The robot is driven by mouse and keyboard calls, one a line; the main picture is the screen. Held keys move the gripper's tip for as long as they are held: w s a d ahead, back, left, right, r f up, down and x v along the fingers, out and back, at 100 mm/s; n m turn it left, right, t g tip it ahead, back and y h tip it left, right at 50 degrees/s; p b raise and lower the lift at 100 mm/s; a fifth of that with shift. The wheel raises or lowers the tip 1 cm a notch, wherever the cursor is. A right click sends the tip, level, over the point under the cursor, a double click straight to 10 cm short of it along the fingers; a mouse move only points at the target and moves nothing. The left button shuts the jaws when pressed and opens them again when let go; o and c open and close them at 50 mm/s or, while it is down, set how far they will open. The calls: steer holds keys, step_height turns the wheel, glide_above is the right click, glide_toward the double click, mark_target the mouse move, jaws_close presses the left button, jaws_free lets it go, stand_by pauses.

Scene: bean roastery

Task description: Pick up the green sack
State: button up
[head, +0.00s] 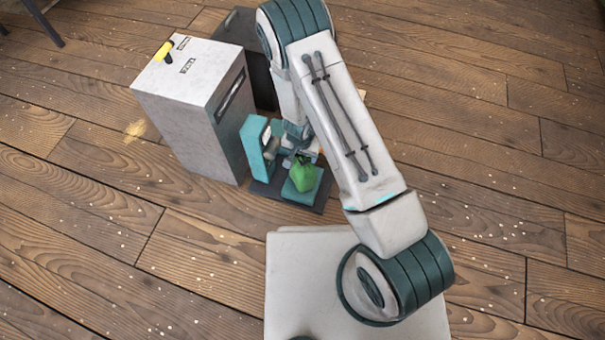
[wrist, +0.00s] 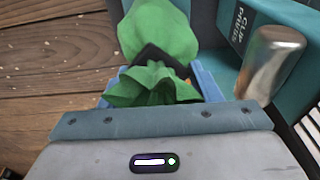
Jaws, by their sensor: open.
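The green sack (head: 303,178) sits on the teal pad of a small teal press (head: 255,150) in the head view. In the wrist view the sack (wrist: 160,28) has a round body, a dark band round its neck and a ruffled top. My gripper (wrist: 157,80) is open, with one blue finger on each side of the ruffled top. I cannot tell whether the fingers touch the cloth. In the head view my arm partly hides the gripper.
A grey cabinet (head: 190,105) with a yellow item (head: 164,50) on top stands left of the press. Wooden floor (head: 490,150) is open to the right.

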steer(key=shift+r, duration=0.1)
jaws_close()
stand_by(1.2)
